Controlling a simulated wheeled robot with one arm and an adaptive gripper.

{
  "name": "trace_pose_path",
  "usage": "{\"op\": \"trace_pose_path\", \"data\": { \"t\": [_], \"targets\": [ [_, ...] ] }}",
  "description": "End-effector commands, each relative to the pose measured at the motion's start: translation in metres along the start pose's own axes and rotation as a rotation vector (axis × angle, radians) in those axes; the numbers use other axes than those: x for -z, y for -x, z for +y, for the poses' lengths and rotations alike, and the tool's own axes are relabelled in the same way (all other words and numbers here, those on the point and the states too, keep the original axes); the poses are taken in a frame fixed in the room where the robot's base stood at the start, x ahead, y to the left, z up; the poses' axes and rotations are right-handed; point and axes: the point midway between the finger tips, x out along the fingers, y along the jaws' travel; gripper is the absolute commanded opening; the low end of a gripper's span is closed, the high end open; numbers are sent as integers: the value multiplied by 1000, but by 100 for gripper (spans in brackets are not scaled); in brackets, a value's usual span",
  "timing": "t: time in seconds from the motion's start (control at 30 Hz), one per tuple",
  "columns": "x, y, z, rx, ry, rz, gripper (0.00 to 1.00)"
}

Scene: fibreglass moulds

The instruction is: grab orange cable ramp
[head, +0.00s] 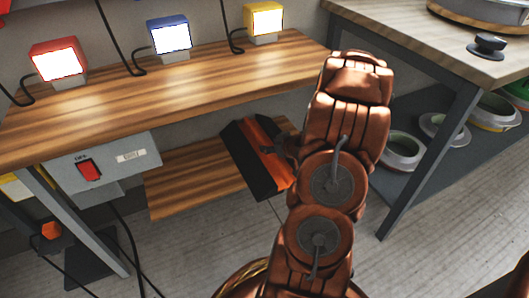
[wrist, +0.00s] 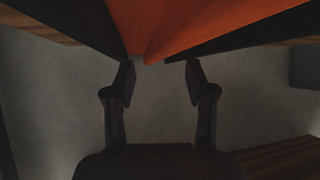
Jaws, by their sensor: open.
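The orange cable ramp (head: 262,152) has an orange middle band between two black sides. In the head view it lies in front of the low wooden shelf, left of my arm, which hides its right part. In the wrist view the ramp (wrist: 190,22) fills the top, its orange band coming to a point just above my fingertips. My gripper (wrist: 160,78) is open, with its two fingers apart and nothing between them but grey floor behind. In the head view the gripper is mostly hidden by my arm.
A wooden bench (head: 190,85) carries a red lamp (head: 58,62), a blue lamp (head: 170,37) and a yellow lamp (head: 263,22). A grey switch box (head: 104,168) hangs below it. At right a table (head: 440,40) has several round moulds on its lower shelf. Cables hang at left.

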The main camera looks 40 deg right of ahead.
Motion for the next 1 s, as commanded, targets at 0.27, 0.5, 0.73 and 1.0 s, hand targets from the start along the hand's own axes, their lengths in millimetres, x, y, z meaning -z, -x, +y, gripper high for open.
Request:
{"op": "trace_pose_path", "data": {
  "t": [0.27, 0.5, 0.73, 1.0],
  "targets": [
    [-2, -36, 0, 0, 3, 0, 55],
    [0, -36, 0, -1, 2, 0, 54],
    [0, -36, 0, -1, 2, 0, 30],
    [0, -36, 0, -1, 2, 0, 2]
  ]
}}
